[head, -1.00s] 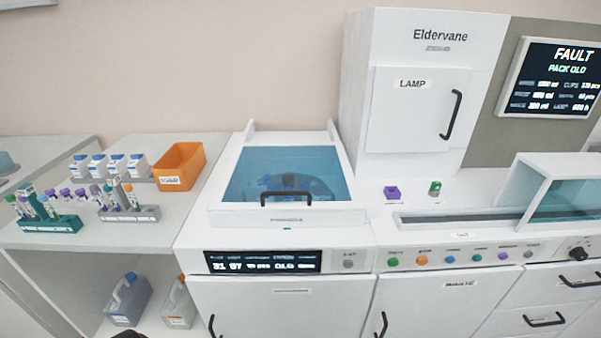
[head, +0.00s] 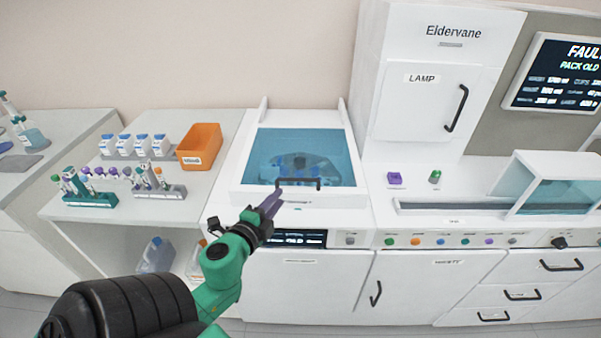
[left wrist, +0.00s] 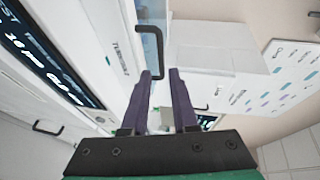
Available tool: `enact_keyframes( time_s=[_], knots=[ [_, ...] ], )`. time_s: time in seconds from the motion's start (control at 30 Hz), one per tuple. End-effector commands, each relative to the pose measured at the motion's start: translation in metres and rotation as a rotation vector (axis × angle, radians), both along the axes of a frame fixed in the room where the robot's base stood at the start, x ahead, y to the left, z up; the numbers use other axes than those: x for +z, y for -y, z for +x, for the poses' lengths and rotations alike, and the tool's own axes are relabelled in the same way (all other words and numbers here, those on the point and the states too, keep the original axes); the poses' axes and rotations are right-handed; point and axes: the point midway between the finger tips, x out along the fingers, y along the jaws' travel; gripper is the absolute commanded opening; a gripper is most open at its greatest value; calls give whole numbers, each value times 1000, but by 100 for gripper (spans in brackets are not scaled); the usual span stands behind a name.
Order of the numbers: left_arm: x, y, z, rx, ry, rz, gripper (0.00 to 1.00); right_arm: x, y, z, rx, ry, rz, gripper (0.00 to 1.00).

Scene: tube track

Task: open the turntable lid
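The turntable lid (head: 345,165) is a blue see-through panel in a white frame, lying shut over the turntable (head: 297,165), which shows dimly through it. Its black bar handle (head: 298,183) is at the front edge; the handle also shows in the left wrist view (left wrist: 158,50), just beyond the fingertips. My left gripper (head: 274,203) has purple fingers and is at the handle's left end in the head view. Whether a fingertip touches the handle, I cannot tell. My right gripper is out of view.
The lamp cabinet (head: 425,105) stands right of the lid. A purple block (head: 394,178) and a green item (head: 435,176) sit on the deck. To the left are an orange bin (head: 200,146), white bottles and tube racks (head: 90,198). A display and buttons line the front.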

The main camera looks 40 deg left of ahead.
Motion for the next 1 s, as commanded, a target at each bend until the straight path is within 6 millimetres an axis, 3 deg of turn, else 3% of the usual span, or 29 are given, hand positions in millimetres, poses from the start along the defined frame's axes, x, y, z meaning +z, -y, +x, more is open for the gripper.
enact_keyframes(
  time_s=[0.17,0.6,0.77,1.0],
  knots=[
    [2,-1,20,-29,2,29,27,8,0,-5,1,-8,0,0],
    [-20,-28,122,-21,1,24,27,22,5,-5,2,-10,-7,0],
    [-24,-32,138,-23,0,24,27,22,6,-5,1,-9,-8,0],
    [-25,-32,139,-23,-1,23,27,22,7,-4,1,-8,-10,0]
  ],
)
